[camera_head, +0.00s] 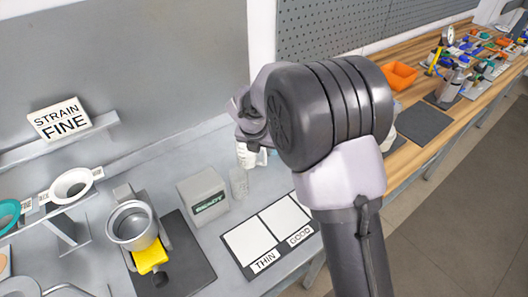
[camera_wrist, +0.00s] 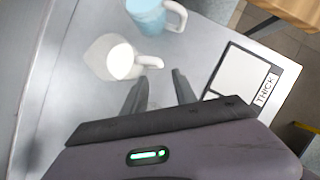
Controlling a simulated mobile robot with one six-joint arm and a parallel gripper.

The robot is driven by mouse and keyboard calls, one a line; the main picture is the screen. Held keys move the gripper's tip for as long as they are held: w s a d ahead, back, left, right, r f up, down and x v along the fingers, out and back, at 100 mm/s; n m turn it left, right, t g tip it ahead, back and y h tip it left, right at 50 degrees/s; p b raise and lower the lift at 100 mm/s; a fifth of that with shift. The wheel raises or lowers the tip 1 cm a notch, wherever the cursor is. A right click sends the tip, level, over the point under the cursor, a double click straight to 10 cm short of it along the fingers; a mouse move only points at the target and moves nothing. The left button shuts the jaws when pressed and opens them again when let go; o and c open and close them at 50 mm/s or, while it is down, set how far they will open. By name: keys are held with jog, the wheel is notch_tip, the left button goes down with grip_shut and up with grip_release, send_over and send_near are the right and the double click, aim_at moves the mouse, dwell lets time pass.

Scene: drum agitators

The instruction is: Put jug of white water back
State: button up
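The jug with white contents (camera_wrist: 119,62) stands on the grey bench in the wrist view, seen from above. Its pale handle (camera_wrist: 152,62) points right, toward my fingers. My gripper (camera_wrist: 160,77) is open, with its two dark fingers apart and nothing between them. The fingertips are just short of the handle, and I cannot tell whether they touch it. In the head view my arm hides most of this area. A small white part (camera_head: 245,155) shows below my wrist, and I cannot tell whether it is the jug.
A light blue jug (camera_wrist: 148,14) stands close beyond the white one. A card labelled THICK (camera_wrist: 240,75) lies to the right, near the bench edge. In the head view, a clear cup (camera_head: 239,183), a grey box (camera_head: 204,196) and the THIN and GOOD mat (camera_head: 268,236) are nearby.

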jog(key=s+d+r+m+y, duration=0.1)
jog(key=s+d+r+m, duration=0.4)
jog(key=s+r+m, duration=0.45)
jog(key=s+d+r+m+y, duration=0.1)
jog(key=s+d+r+m, duration=0.3)
jog(key=s+r+m, duration=0.6)
jog(key=s+f+m+t+y, duration=0.1)
jog(key=s+m, duration=1.3)
jog(key=m, duration=0.3)
jog(key=shift+f, duration=0.2)
notch_tip(320, 180, down, 8)
jog(key=b, duration=0.8)
jog(key=shift+f, duration=0.25)
